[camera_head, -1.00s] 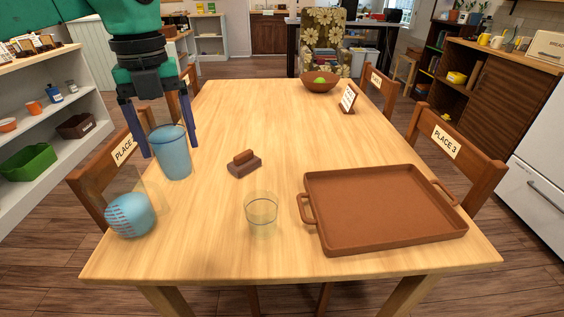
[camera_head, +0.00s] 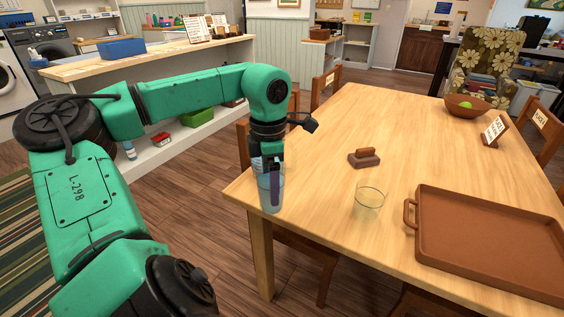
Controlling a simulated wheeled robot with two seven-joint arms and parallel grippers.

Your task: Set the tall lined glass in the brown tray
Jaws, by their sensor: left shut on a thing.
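My left gripper (camera_head: 271,182) points down at the near left corner of the table and is shut on a tall blue see-through glass (camera_head: 268,204). The glass is upright; I cannot tell whether its base touches the table, and its lines are too small to make out. The brown tray (camera_head: 478,258) lies at the right of the table, well apart from the glass, with its right part cut off by the picture edge. My right gripper is out of view.
A short clear glass (camera_head: 369,202) and a brown block with a handle (camera_head: 364,158) stand between the held glass and the tray. A bowl (camera_head: 466,106) and a place card (camera_head: 494,131) are at the far end. The middle of the table (camera_head: 420,140) is clear.

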